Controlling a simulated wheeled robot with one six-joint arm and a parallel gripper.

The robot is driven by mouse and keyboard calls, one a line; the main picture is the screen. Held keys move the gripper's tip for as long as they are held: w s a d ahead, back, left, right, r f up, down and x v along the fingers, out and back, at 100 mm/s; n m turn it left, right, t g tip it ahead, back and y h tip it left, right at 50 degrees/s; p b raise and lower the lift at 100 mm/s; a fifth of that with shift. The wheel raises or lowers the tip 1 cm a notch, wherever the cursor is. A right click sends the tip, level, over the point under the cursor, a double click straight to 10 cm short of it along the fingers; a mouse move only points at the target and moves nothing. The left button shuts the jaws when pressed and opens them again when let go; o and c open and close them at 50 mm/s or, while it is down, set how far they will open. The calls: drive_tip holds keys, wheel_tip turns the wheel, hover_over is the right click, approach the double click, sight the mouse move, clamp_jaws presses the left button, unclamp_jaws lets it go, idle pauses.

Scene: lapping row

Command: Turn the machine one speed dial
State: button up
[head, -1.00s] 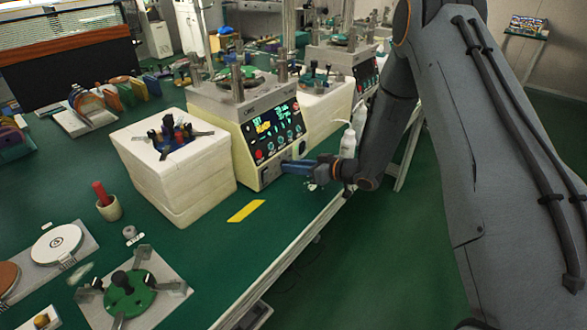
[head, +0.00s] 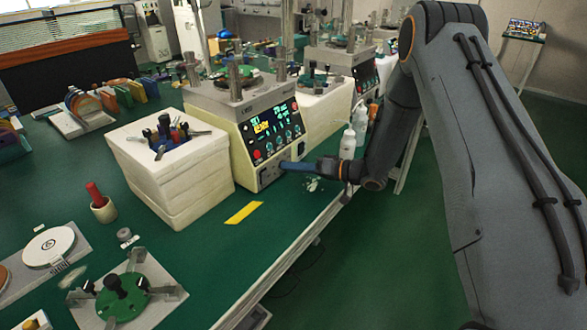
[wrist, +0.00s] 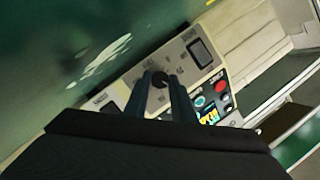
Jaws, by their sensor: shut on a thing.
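The machine (head: 243,136) is a cream box with a black control panel (head: 272,134) on its front; the panel also shows in the wrist view (wrist: 210,104). The speed dial (wrist: 160,79) is a round black knob on the lower front face, seen in the wrist view. My gripper (wrist: 162,84) is shut on the dial, with one blue finger on each side of it. In the head view my gripper (head: 283,166) reaches the lower front of the machine from the right, and its fingers hide the dial.
A white foam box (head: 180,182) with dark-handled parts stands left of the machine. White bottles (head: 348,143) stand behind my wrist. A yellow strip (head: 244,212) lies on the green bench, and a plate with a green disc (head: 124,298) lies nearer. The aisle floor at right is clear.

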idle(0.3)
drive_tip(key=o, duration=1.1)
drive_tip(key=shift+c, duration=0.2)
drive_tip(key=shift+d, duration=0.1)
drive_tip(key=shift+b+v, duration=0.7)
drive_tip(key=shift+v, duration=3.15)
